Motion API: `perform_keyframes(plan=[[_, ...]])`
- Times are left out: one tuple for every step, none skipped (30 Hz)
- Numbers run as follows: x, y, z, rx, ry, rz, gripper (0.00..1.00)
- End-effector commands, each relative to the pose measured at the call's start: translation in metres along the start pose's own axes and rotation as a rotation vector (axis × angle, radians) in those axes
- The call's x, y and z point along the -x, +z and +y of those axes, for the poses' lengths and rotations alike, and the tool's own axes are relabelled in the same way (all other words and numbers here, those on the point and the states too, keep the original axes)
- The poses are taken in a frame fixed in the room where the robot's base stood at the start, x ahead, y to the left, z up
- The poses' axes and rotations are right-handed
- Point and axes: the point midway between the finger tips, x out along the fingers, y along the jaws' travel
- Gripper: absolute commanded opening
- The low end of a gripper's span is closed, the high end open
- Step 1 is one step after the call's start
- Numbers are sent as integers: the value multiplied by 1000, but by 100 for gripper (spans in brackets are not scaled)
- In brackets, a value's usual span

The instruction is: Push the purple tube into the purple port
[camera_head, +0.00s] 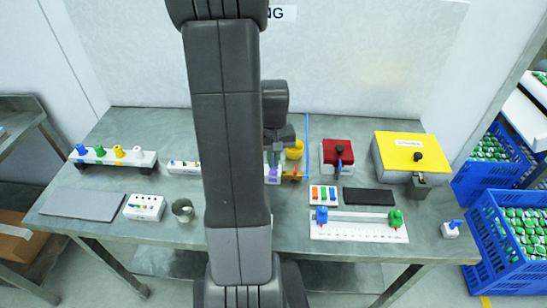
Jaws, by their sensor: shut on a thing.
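My gripper (275,155) points down at the middle of the bench, just right of my arm. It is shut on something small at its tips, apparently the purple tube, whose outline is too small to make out. A small purple and white piece (272,176) shows directly under the fingers. I cannot tell how much of it is tube and how much is port, or whether the tube is inside the port. A white strip with small marks (183,167) runs behind my arm, which hides its right part.
A yellow cup (295,150), an orange-brown block (291,174) and a thin blue rod (307,140) stand close right of the gripper. A red box (337,150) and a yellow-topped box (403,148) stand farther right. A rack with coloured pegs (115,157) stands left.

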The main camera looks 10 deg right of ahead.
Motion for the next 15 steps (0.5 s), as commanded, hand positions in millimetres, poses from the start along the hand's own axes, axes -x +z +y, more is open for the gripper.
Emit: perform_keyframes(plan=[[-3,0,0,0,0,-1,0],[-2,0,0,0,0,-1,0],[-2,0,0,0,0,-1,0],[-2,0,0,0,0,-1,0],[-2,0,0,0,0,-1,0],[-2,0,0,0,0,-1,7],[-1,0,0,0,0,-1,13],[-1,0,0,0,0,-1,19],[-1,0,0,0,0,-1,27],[-1,0,0,0,0,-1,31],[-1,0,0,0,0,0,31],[-1,0,0,0,0,0,31],[-1,0,0,0,0,0,31],[-1,0,0,0,0,0,31],[-1,0,0,0,0,0,31]])
